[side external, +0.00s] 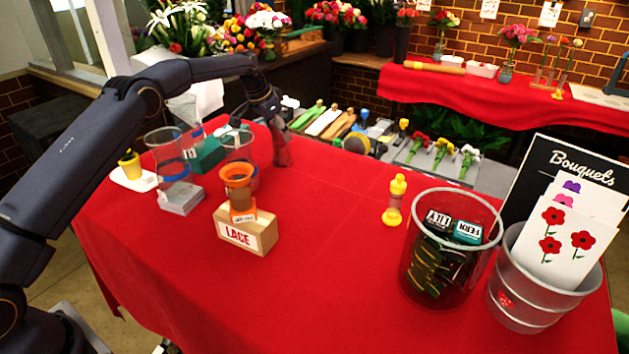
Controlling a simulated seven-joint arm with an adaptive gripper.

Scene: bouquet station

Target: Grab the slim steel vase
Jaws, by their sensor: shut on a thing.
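The slim steel vase (283,153) stands near the back edge of the red-covered table, narrow and reflecting the red cloth. My gripper (277,121) comes down over its upper part from the back left and is shut on it. The fingers and the vase's top are small and dark here, so the exact contact is hard to see. The vase looks upright, and its base appears at the cloth; I cannot tell whether it touches.
Clear glass vases (168,157) stand left of my gripper. An orange cup sits on the LACE block (246,231) in front. The table's middle is clear.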

